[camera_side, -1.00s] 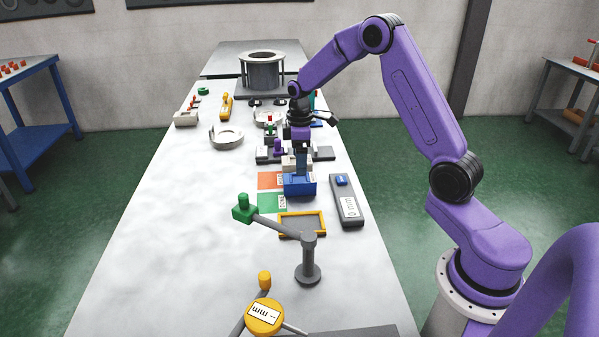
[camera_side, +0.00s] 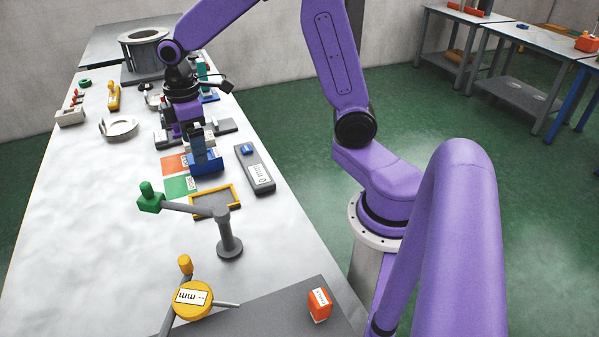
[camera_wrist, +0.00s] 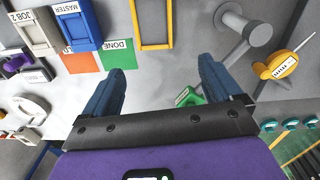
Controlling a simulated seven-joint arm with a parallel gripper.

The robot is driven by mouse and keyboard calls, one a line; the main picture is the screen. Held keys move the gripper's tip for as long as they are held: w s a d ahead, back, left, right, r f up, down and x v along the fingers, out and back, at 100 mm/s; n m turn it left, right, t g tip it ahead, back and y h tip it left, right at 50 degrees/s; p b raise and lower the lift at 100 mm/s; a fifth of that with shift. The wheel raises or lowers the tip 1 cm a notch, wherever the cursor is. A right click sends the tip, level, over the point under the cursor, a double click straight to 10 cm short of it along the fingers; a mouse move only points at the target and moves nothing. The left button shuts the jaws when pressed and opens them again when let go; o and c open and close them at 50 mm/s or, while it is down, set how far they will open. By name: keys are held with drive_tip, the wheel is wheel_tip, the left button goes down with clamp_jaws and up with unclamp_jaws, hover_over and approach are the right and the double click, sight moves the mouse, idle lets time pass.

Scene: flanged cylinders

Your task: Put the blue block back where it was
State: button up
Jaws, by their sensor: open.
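The blue block (camera_side: 207,166) sits on the table at the right edge of the orange and green pads in the side view. In the wrist view the block (camera_wrist: 76,24) bears a MASTER label and lies at the upper left, outside the jaws. My gripper (camera_side: 203,150) points down and overlaps the block in the side view; the height gap cannot be told.
The orange pad (camera_side: 173,164) and green DONE pad (camera_side: 177,187) lie beside the block. A beige JOB 2 block (camera_wrist: 34,30) stands next to it. A yellow-edged tray (camera_side: 216,203), a grey gauge (camera_side: 256,172) and a post with a green-tipped arm (camera_side: 228,235) are near.

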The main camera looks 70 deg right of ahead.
drive_tip(key=s+a+n, duration=0.2)
drive_tip(key=s+a, duration=0.1)
drive_tip(key=s, duration=2.3)
drive_tip(key=shift+r, duration=0.4)
